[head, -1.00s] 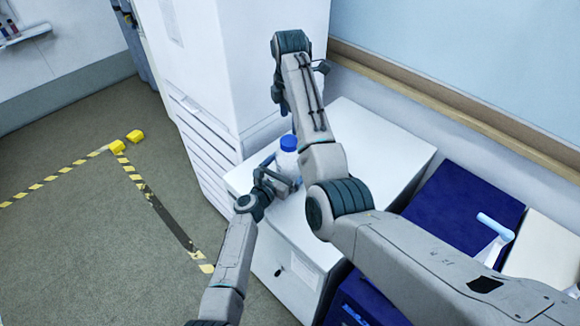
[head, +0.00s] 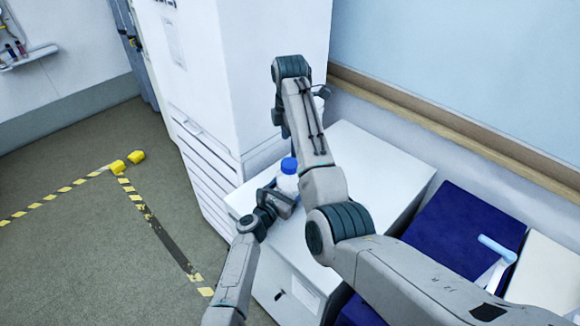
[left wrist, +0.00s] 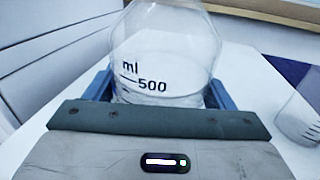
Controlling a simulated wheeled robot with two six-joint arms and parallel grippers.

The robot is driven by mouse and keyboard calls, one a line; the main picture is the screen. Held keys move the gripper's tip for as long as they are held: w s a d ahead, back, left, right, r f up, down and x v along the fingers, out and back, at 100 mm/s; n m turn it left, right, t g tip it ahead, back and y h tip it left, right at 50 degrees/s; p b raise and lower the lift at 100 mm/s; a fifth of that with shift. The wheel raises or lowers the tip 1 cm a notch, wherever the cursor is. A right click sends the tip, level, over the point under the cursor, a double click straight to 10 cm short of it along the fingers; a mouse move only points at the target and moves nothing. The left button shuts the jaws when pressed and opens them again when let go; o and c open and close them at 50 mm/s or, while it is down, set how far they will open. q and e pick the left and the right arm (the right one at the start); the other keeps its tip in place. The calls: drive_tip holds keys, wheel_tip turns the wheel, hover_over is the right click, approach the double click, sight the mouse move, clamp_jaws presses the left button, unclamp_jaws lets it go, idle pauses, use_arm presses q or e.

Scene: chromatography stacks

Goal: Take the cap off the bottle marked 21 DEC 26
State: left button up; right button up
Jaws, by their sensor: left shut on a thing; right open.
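A bottle (head: 286,185) with a blue cap (head: 289,165) stands upright at the near left of the white cabinet's top. The cap is on it. My left gripper (head: 282,203) is shut around the bottle's side. In the left wrist view the clear bottle (left wrist: 158,50), marked "ml" and 500, sits between the fingers of my left gripper (left wrist: 160,97). No date marking can be read in either view. My right gripper (head: 285,131) is open, up behind its own forearm and above the bottle, mostly hidden by the arm.
The white cabinet (head: 375,170) has free room behind and right of the bottle. A tall white unit (head: 275,60) rises close on the left. A clear graduated vessel (left wrist: 302,118) shows at the right edge of the left wrist view. A dark blue surface (head: 450,225) lies to the right.

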sight(290, 163)
drive_tip(key=m, duration=0.6)
drive_tip(key=shift+m, duration=0.3)
drive_tip(key=m, duration=0.3)
drive_tip(key=shift+m, duration=0.3)
drive_tip(key=m, duration=0.3)
drive_tip(key=shift+m, duration=0.3)
drive_tip(key=m, duration=0.3)
drive_tip(key=shift+m, duration=0.4)
drive_tip(key=m, duration=0.3)
drive_tip(key=shift+m, duration=0.4)
drive_tip(key=m, duration=0.3)
drive_tip(key=shift+m, duration=0.3)
drive_tip(key=m, duration=0.3)
drive_tip(key=shift+m, duration=0.3)
drive_tip(key=m, duration=0.5)
drive_tip(key=shift+m, duration=0.3)
drive_tip(key=m, duration=0.3)
drive_tip(key=shift+m, duration=0.4)
drive_tip(key=m, duration=1)
drive_tip(key=shift+m, duration=0.3)
drive_tip(key=shift+f, duration=4.05)
